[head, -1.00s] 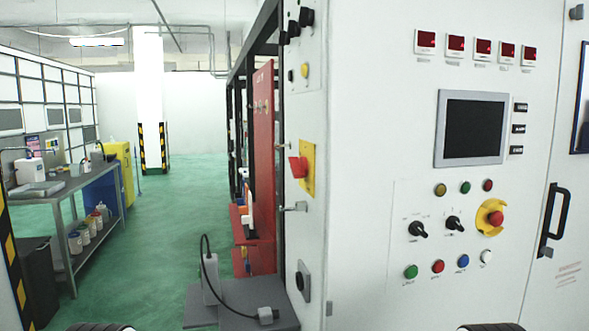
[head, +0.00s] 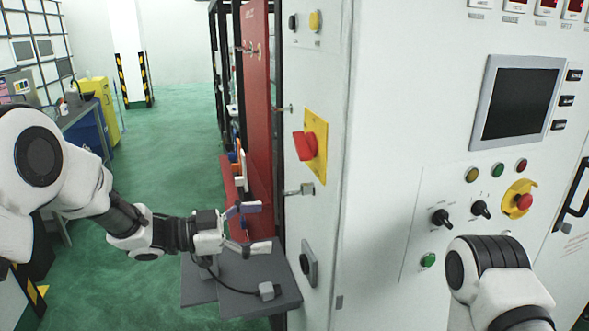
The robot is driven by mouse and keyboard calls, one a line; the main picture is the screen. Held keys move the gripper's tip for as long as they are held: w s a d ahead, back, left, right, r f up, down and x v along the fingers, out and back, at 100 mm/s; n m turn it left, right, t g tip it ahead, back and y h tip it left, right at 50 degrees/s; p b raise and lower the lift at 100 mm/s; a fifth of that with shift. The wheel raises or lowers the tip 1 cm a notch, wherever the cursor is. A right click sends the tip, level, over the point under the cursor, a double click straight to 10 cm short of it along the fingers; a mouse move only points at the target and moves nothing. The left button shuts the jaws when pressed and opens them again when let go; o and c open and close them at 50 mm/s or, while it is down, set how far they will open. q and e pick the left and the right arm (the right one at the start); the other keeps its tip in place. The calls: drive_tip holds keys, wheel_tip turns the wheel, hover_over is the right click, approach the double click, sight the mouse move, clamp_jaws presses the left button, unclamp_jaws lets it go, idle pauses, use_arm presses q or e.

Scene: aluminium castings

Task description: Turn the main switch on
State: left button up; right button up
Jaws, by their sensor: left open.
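The main switch (head: 304,146) is a red rotary handle on a yellow plate (head: 318,160), on the narrow left side of the white cabinet. My left gripper (head: 258,228) is open and empty. In the picture it is below and to the left of the switch, apart from it, in front of the grey shelf. My right arm shows at the lower right in front of the cabinet's front panel; its gripper is out of view.
A metal latch (head: 300,190) sticks out below the switch. A grey shelf (head: 240,285) with a cable juts from the cabinet's side. A red panel (head: 256,90) stands behind. The front panel has a screen (head: 517,102), buttons and a red emergency stop (head: 523,202). Green floor lies open at left.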

use_arm(q)
wheel_tip(320, 180, up, 10)
drive_tip(key=w+m+p, duration=0.1)
drive_tip(key=w+m, duration=0.1)
approach(296, 145)
drive_tip(key=x, duration=0.2)
drive_tip(key=shift+m+h, duration=0.4)
drive_tip(key=p+x, duration=0.1)
drive_tip(key=x, duration=0.1)
drive_tip(key=p+x, duration=0.1)
drive_tip(key=x, duration=0.2)
drive_tip(key=p+x, duration=0.1)
drive_tip(key=x, duration=0.1)
drive_tip(key=shift+w+d+f, duration=0.3)
drive_tip(key=shift+w, duration=0.1)
drive_tip(key=shift+s+d, duration=0.1)
drive_tip(key=shift+s, duration=0.05)
drive_tip(key=shift+s+r, duration=0.15)
drive_tip(key=shift+s, duration=0.1)
drive_tip(key=shift+w, duration=0.15)
drive_tip(key=c, duration=1.1)
use_arm(e)
wheel_tip(296, 145, up, 6)
drive_tip(key=shift+w, duration=0.25)
